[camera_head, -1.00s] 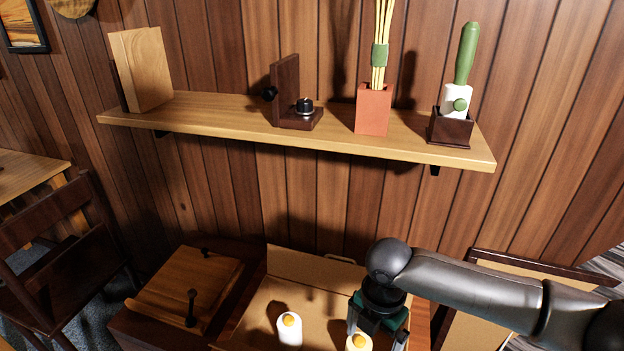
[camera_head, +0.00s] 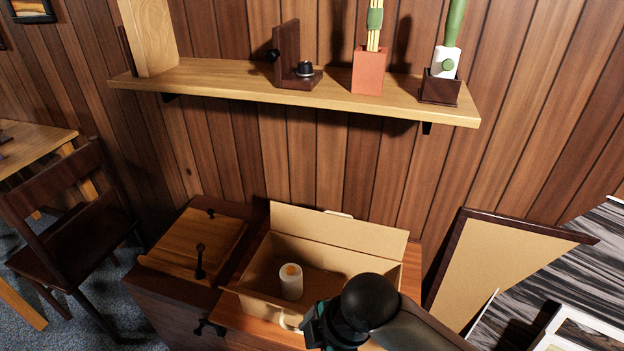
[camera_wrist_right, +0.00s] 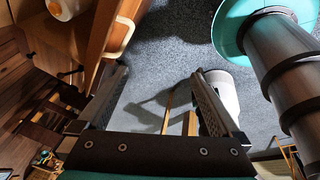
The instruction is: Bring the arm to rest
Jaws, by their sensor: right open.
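My right arm comes in from the lower right of the head view, bent at a dark round joint. My right gripper (camera_wrist_right: 162,82) shows in the right wrist view with its two fingers apart and nothing between them. Grey carpet lies beyond the fingertips. In the head view the gripper is low near the front of the open cardboard box (camera_head: 340,235), and its fingers are mostly hidden by the arm. My left arm and gripper do not show.
A white cylinder with an orange top (camera_head: 290,282) stands in the box. A wooden lidded case (camera_head: 190,245) lies left of it. A shelf (camera_head: 230,82) runs above. A framed board (camera_head: 490,260) leans at right, and a chair (camera_head: 70,235) stands left.

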